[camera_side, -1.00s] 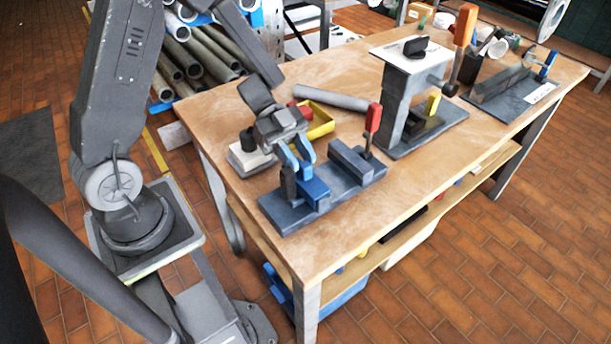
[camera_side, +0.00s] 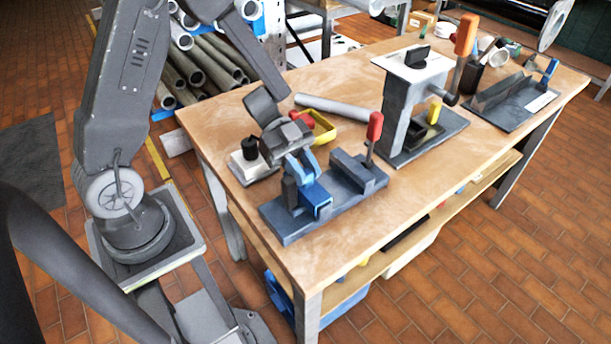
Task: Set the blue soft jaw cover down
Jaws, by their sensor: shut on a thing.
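The blue soft jaw cover (camera_side: 317,198) is a small blue block at the left jaw of the dark grey vise (camera_side: 350,200) on the near part of the bench. My gripper (camera_side: 303,178) has light blue fingers and points down at the cover from above. It is shut on the cover, though the fingers overlap it and the contact is partly hidden. I cannot tell whether the cover rests fully on the vise. The right jaw of the vise stands apart from the cover, with a red-handled lever (camera_side: 374,132) beside it.
A white block with a black knob (camera_side: 250,160) stands left of my gripper. Behind are a yellow tray (camera_side: 323,130) with a red item and a grey tube (camera_side: 337,106). The bench's front right is clear.

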